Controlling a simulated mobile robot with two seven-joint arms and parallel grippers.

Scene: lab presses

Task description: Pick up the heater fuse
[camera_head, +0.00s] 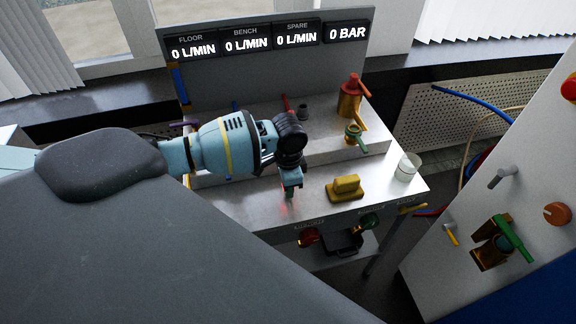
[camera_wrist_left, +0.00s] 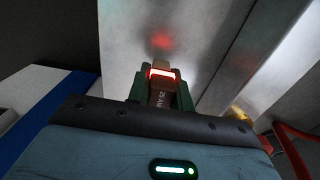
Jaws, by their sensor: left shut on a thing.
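My left gripper (camera_head: 290,190) is over the metal bench top, left of a yellow block. In the left wrist view, its green fingers (camera_wrist_left: 158,92) are shut on a brown fuse (camera_wrist_left: 161,97) lettered "25 AM", with a lighter tip and a glowing red band. A red glow shows on the metal surface beyond the fuse. In the head view the fuse is mostly hidden by the gripper, and I cannot tell its exact height above the bench. My right gripper is not in view.
The metal bench (camera_head: 255,205) carries a yellow block (camera_head: 345,188), a white cup (camera_head: 408,167), a red-topped brass valve (camera_head: 350,97) and a green-handled fitting (camera_head: 354,135). A display panel (camera_head: 265,65) stands behind. A white panel with valves (camera_head: 510,180) stands at right.

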